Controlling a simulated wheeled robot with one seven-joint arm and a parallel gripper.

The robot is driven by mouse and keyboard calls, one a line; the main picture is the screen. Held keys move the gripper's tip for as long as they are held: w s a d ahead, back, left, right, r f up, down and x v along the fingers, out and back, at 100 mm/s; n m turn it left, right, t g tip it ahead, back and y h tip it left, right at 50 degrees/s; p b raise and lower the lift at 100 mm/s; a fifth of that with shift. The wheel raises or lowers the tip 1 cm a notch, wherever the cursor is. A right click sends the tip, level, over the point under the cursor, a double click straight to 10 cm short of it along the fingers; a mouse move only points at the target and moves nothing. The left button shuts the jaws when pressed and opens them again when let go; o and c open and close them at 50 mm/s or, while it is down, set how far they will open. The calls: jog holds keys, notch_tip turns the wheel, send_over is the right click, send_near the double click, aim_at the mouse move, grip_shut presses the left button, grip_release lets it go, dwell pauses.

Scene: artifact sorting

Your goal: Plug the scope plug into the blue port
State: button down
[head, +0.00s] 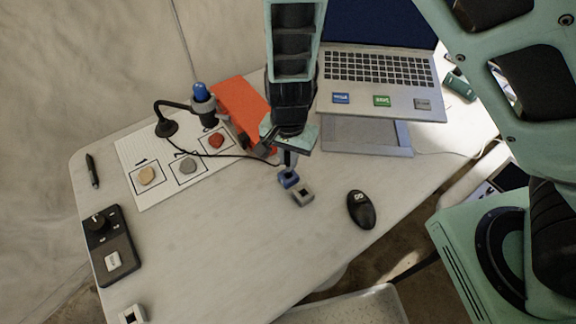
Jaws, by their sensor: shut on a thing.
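My gripper (288,158) points down above the table, close behind the blue port (289,179). It is shut on the scope plug, which is mostly hidden by the fingers. The blue port is a small blue block, and the gripper's tip overlaps its upper edge in the head view. I cannot tell whether the plug is in the port or just above it. A thin black cable (225,155) runs from the scope (204,108) with its blue top to the gripper.
A grey port (303,195) sits just in front of the blue one. A black mouse (361,210) is to the right, a laptop (380,85) behind. An orange object (240,103) and a sheet with stones (138,193) lie left.

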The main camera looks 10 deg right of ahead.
aim_at(289, 165)
jog(key=shift+f, duration=2)
jog(key=shift+f, duration=0.1)
jog(key=c, duration=1.4)
grip_release()
jog(key=shift+b, duration=0.3)
jog(key=shift+c, duration=0.2)
